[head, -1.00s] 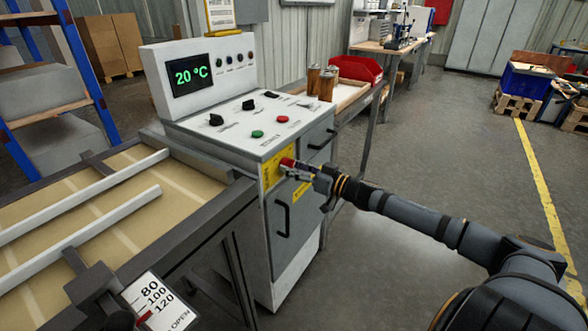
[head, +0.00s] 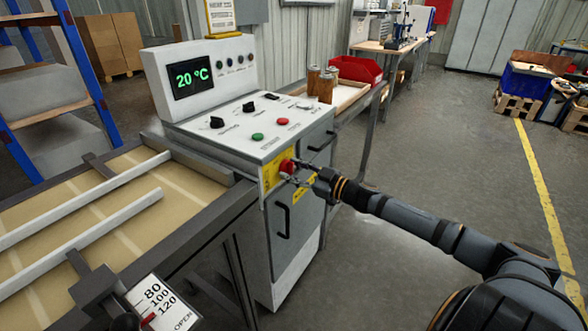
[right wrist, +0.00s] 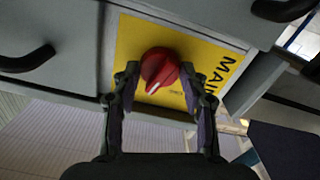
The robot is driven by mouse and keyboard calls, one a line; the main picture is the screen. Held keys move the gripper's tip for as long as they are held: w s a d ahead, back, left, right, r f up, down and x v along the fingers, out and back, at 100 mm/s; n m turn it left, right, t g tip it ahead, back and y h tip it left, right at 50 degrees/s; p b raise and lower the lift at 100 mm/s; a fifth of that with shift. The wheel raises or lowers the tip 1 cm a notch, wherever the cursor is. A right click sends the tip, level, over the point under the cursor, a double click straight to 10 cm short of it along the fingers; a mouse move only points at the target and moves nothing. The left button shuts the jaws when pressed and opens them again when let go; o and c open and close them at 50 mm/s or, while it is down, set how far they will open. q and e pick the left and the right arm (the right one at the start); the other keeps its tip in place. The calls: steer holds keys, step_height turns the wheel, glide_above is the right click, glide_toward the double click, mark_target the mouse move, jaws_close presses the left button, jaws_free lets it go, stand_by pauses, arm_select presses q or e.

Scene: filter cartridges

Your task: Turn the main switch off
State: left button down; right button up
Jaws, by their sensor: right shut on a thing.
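The main switch is a red round knob (head: 287,166) on a yellow plate (head: 270,172) on the front of the white control cabinet (head: 280,235). In the right wrist view the knob (right wrist: 160,70) has a white mark pointing down and slightly left, and the plate (right wrist: 205,60) shows the letters "MAI". My right gripper (head: 298,172) is shut on the knob, with one finger on each side of it. It also shows in the right wrist view (right wrist: 160,84). My left gripper is not in view.
Black-handled doors (head: 283,220) lie beside and below the switch. A table with rails (head: 90,220) stands at left. The floor at right is open.

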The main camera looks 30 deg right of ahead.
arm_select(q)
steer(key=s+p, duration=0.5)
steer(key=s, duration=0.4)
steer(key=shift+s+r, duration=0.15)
arm_select(e)
steer(key=n, duration=1.2)
steer(key=shift+n, duration=0.3)
steer(key=o, duration=1.1)
steer(key=shift+o, duration=0.2)
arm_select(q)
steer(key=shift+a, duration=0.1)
